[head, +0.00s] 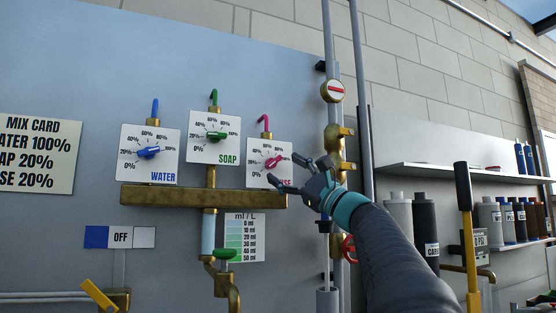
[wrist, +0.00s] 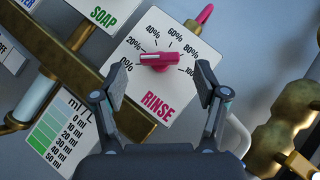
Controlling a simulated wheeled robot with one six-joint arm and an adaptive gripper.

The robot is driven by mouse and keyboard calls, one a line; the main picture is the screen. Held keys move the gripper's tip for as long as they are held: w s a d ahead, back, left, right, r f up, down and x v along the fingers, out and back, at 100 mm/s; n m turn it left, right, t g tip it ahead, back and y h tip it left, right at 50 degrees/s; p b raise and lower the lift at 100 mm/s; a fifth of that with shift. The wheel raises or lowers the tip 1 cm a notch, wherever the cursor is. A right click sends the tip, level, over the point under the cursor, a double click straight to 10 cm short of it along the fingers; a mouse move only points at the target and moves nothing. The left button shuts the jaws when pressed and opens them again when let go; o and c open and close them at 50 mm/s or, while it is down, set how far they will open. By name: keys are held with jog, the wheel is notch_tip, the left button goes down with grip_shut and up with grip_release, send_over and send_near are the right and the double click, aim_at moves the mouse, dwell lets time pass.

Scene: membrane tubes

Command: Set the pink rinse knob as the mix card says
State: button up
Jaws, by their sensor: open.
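The pink rinse knob (wrist: 163,61) sits on the white RINSE dial plate (wrist: 150,95). In the wrist view its white-marked end points left, between the 0% and 20% labels; the exact setting is hard to tell. The knob also shows in the head view (head: 271,163). The mix card (head: 38,152) at the far left is partly cut off and reads water 100%, soap 20% and, on a clipped line, "SE 20%". My gripper (wrist: 157,80) is open and empty, in front of the dial, with its fingers spread either side below the knob and not visibly touching it.
The green soap knob (head: 215,136) and blue water knob (head: 148,152) are to the left. A brass manifold (head: 190,198) runs below the dials. A brass valve pipe (head: 335,145) stands close on the right. An mL/L chart (wrist: 57,137) hangs below.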

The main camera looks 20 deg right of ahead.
aim_at(274, 165)
jog(key=shift+p+x, duration=0.35)
jog(key=shift+x, duration=1.25)
jog(key=c, duration=1.2)
jog(key=shift+o, duration=0.2)
jog(key=shift+s+f+b, duration=0.1)
jog(key=shift+b, duration=0.2)
jog(key=m+t+h+b, duration=0.1)
jog(key=m, duration=0.1)
jog(key=m+t+h+b, duration=0.1)
jog(key=m, duration=0.1)
jog(key=m+t+h+b, duration=0.1)
jog(key=m+h, duration=0.1)
jog(key=shift+a+f+t+b, duration=0.2)
jog(key=shift+f+t+b, duration=0.05)
jog(key=shift+t+b, duration=0.15)
jog(key=m+t+h+b, duration=0.1)
jog(key=m+h+b, duration=0.1)
jog(key=m+h, duration=0.1)
jog(key=m+t+h+b, duration=0.1)
jog(key=m+h, duration=0.2)
jog(key=m, duration=0.1)
jog(key=shift+a+m+h+b, duration=0.1)
jog(key=shift+m+h+b, duration=0.2)
jog(key=shift+b, duration=0.05)
jog(key=shift+r+m+t+h+b, duration=0.15)
jog(key=shift+m+t+h+b, duration=0.25)
jog(key=shift+m+h, duration=0.75)
jog(key=shift+r+m+h, duration=0.1)
jog(key=shift+m+h, duration=0.15)
